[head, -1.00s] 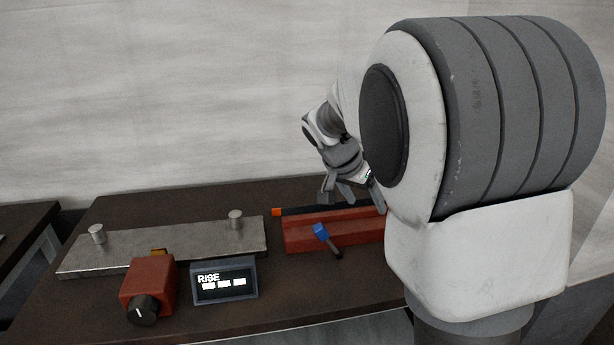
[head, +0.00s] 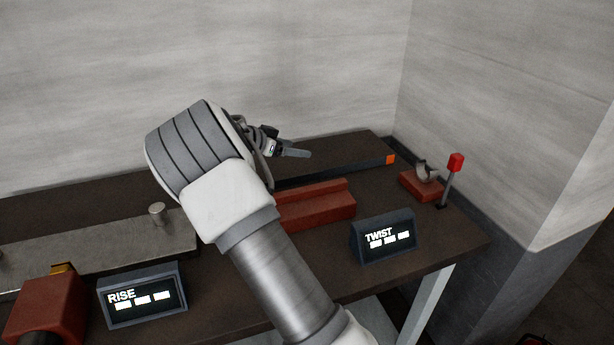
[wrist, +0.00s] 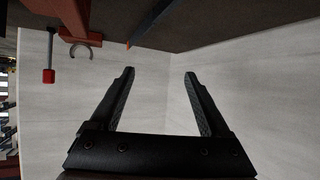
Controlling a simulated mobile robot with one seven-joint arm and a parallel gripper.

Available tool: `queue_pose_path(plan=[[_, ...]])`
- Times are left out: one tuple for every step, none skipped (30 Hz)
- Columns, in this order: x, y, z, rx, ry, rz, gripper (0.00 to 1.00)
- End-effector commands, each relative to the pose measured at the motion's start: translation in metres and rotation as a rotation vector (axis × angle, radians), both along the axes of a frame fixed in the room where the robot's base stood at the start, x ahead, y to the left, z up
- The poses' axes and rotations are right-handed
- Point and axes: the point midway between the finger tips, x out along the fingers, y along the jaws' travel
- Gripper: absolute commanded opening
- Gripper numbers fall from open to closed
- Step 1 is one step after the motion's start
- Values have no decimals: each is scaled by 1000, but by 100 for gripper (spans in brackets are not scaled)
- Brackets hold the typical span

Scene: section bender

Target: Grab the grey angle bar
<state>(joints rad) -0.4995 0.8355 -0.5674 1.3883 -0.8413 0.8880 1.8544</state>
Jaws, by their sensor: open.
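The grey angle bar (head: 340,170) is long, thin and dark, with an orange right end. It lies at the back of the bench, behind a red block (head: 318,205); my arm hides its left part. In the wrist view, part of the bar (wrist: 152,20) shows at the top edge, beyond and to one side of the fingers. My gripper (head: 305,153) is above and behind the bar, with its fingers pointing right, not down at it. The wrist view shows its fingers (wrist: 159,75) spread, with nothing between them and pale wall beyond.
A TWIST display (head: 383,236) and a red clamp with a hook (head: 421,184) and red-knobbed lever (head: 455,163) stand at right. A RISE display (head: 142,295) and metal plate (head: 90,245) are at left. Walls (head: 460,90) close in behind and at right.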

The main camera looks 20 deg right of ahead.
Motion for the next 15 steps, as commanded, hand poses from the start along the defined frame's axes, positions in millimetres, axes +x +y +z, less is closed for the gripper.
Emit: queue_pose_path(plan=[[1,1,-5,-3,0,0,80],[1,1,-9,-4,0,1,80],[1,0,-15,-5,1,1,80],[1,0,-20,-4,1,1,80],[0,0,-27,-3,2,1,80],[0,0,-36,-4,4,-1,80],[0,0,-43,-4,4,-1,80],[0,0,-49,-4,4,1,80],[0,0,-58,-4,4,1,80],[0,0,-64,-4,4,2,80],[0,0,-70,-3,3,1,80],[0,0,-78,-3,4,0,80],[0,0,-83,-3,4,0,80],[2,-5,-84,-2,0,-3,80],[4,-11,-86,-2,0,-3,80]])
